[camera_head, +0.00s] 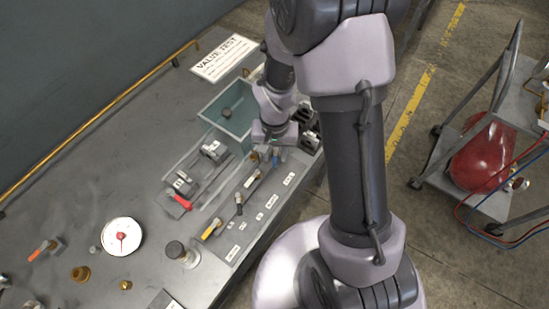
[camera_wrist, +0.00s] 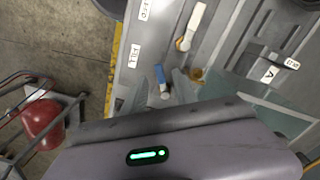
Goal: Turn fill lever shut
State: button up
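A short blue lever (camera_wrist: 160,75) stands on the grey panel beside a white label that seems to read FILL (camera_wrist: 133,61). Its handle points up in the wrist view, from a grey pivot at its lower end. In the head view the blue lever (camera_head: 276,158) is at the far right end of a row of levers, close by my gripper (camera_head: 273,137). My gripper is over that end of the panel.
A white-handled lever (camera_wrist: 192,25) stands near the blue one, and a yellow lever (camera_head: 211,229) is at the row's near end. A pale green bin (camera_head: 207,112) and a red-handled valve (camera_head: 182,202) lie left of the row. A cart with a red tank (camera_head: 488,155) stands right.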

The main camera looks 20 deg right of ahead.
jog(key=shift+f, duration=0.9)
grip_shut()
jog(key=shift+a+b, duration=0.1)
jog(key=shift+b, duration=0.2)
jog(key=m+b, duration=0.1)
jog(key=a+m+b, duration=0.1)
jog(key=m, duration=0.1)
jog(key=shift+w+f, duration=0.1)
jog(key=shift+w, duration=0.25)
jog(key=shift+w+a+m+b, duration=0.15)
jog(key=shift+m+b, duration=0.25)
jog(key=shift+m, duration=0.35)
jog(key=shift+w+a+m+b, duration=0.15)
jog(key=shift+m+b, duration=0.25)
jog(key=shift+m, duration=0.35)
